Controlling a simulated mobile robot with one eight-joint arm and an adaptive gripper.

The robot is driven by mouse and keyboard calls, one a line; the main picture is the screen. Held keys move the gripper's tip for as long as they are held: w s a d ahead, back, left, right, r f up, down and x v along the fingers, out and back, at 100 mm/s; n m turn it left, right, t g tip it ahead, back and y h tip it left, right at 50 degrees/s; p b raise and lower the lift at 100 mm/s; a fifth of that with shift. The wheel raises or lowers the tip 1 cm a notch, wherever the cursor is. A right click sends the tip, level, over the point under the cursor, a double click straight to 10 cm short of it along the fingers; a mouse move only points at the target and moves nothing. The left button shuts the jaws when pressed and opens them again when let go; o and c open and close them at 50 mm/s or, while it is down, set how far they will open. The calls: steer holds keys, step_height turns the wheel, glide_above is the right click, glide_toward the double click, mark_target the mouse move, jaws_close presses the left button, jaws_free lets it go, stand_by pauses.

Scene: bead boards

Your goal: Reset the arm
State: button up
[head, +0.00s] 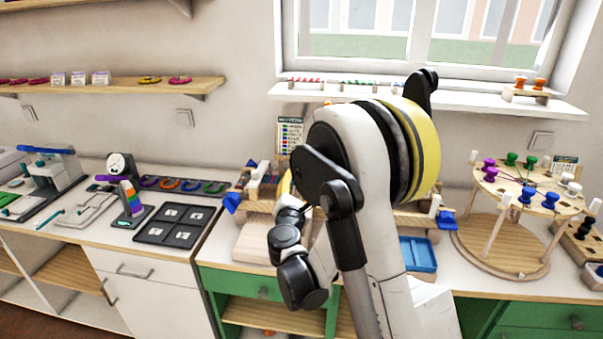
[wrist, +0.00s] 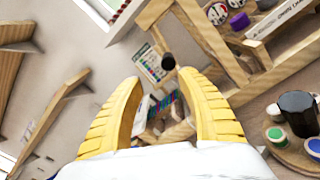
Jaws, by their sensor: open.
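My arm stands in the middle of the head view, folded up in front of the window, and hides part of the bench behind it. My gripper is hidden behind the arm links in the head view. In the wrist view my gripper (wrist: 160,112) shows two yellow ribbed fingers spread apart. The gap between them is empty. Beyond the fingertips are a printed chart (wrist: 149,62) and a wooden frame (wrist: 205,30), apart from the fingers.
A round wooden stand (head: 527,190) with coloured pegs is close at the right. A blue tray (head: 418,254) lies behind my arm. The window sill (head: 460,98) is behind my arm.

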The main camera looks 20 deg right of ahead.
steer(key=shift+v, duration=0.95)
steer(key=s+r+m+g+y, duration=0.3)
steer(key=s+m+g, duration=0.2)
steer(key=s+m, duration=0.9)
steer(key=s+a+f+m+g+y, duration=0.1)
steer(key=s+a+m+y, duration=0.2)
steer(key=s+a, duration=0.3)
steer(key=s+a+f+m+g+y, duration=0.2)
steer(key=s+a+m, duration=0.4)
steer(key=s, duration=0.5)
steer(key=shift+a+f+y, duration=0.25)
steer(key=shift+y, duration=0.55)
